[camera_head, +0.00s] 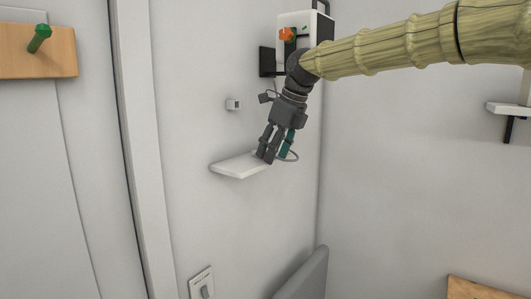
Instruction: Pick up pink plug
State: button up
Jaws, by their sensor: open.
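My gripper (272,157) points down just above or at the right end of a small white wall shelf (228,168). It is open, with its dark fingers apart. A thin grey loop (293,157) and a teal piece (288,143) show close to the fingers; I cannot tell whether they touch them. I cannot make out a pink plug; the gripper may hide part of the shelf's right end.
A white box (292,20) with an orange item (287,34) is on the wall behind my arm. A small white wall fitting (233,104) is left of the gripper. A switch plate (202,284) and grey panel (305,278) are below. Wall space left of the shelf is clear.

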jog(key=shift+s+a+r, duration=0.1)
jog(key=shift+s+r, duration=0.05)
jog(key=shift+s, duration=0.05)
jog(key=shift+a, duration=0.1)
jog(key=shift+c, duration=1.3)
jog(key=shift+w, duration=0.2)
jog(key=c, duration=0.7)
jog(key=shift+s, duration=0.1)
